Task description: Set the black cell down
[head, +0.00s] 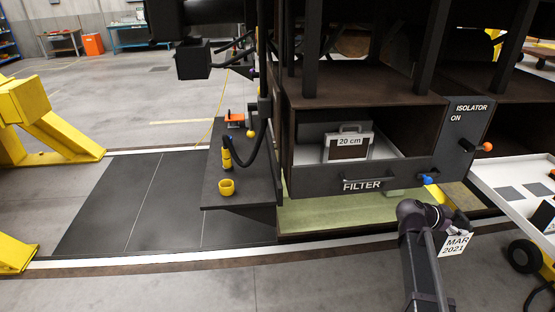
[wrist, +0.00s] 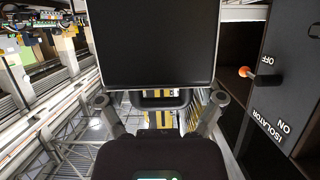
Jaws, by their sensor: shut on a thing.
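A black cell (wrist: 150,45) with a flat dark face fills the upper middle of the wrist view. Its handle (wrist: 158,101) shows below that face, between the fingers of my gripper (wrist: 160,112). My gripper is shut on the cell and holds it up. In the head view my gripper (head: 447,219) is at the lower right, in front of the railcar's filter drawer. A white label reading MAR 2021 (head: 457,244) shows just beside it there. Most of the cell cannot be made out in the head view.
A white tray (head: 490,174) with grey squares is at the right, above a wheeled yellow cart. The open FILTER drawer (head: 400,176) holds a case marked 20 cm (head: 348,146). An isolator lever (head: 478,147) projects beside it. A dark shelf (head: 232,187) carries a yellow cup (head: 226,188).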

